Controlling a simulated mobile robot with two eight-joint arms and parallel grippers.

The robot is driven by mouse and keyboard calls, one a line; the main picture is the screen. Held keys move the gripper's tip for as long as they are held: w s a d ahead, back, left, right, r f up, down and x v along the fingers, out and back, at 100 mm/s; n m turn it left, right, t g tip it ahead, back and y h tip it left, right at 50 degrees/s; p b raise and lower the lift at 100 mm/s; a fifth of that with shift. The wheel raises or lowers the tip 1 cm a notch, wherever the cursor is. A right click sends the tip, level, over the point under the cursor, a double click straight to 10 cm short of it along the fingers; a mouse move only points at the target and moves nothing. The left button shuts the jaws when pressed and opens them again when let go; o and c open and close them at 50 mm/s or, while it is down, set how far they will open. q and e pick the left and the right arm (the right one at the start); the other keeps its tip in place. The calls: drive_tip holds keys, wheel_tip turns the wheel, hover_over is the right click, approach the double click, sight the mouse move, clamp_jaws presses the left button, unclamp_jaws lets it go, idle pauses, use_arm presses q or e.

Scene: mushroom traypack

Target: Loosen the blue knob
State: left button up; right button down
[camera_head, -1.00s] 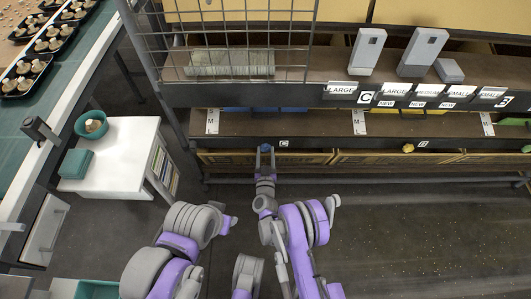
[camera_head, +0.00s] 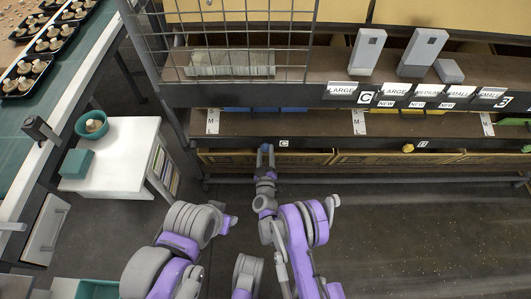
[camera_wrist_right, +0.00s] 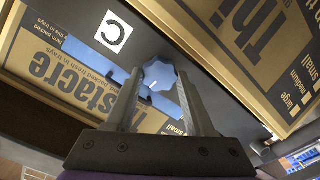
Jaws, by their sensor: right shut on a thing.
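The blue knob (camera_wrist_right: 159,76) sits on the dark shelf edge, with a white mark on its face. In the head view the knob (camera_head: 265,147) is a small blue spot at the tip of my right arm. My right gripper (camera_wrist_right: 160,84) is shut on the knob, one finger on each side of it. My left arm comes in at the lower left of the head view, but its gripper fingers cannot be made out.
A label C (camera_wrist_right: 114,32) is beside the knob. Cardboard boxes (camera_wrist_right: 70,70) are behind and below the shelf edge. A yellow knob (camera_head: 408,148) is farther right on the shelf. A white side table (camera_head: 120,180) stands at left. The floor at right is clear.

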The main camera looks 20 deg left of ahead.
idle(0.3)
drive_tip(key=shift+c, duration=1.3)
unclamp_jaws()
use_arm(q)
drive_tip(key=shift+s+f, duration=0.1)
use_arm(e)
drive_tip(key=shift+d, duration=0.1)
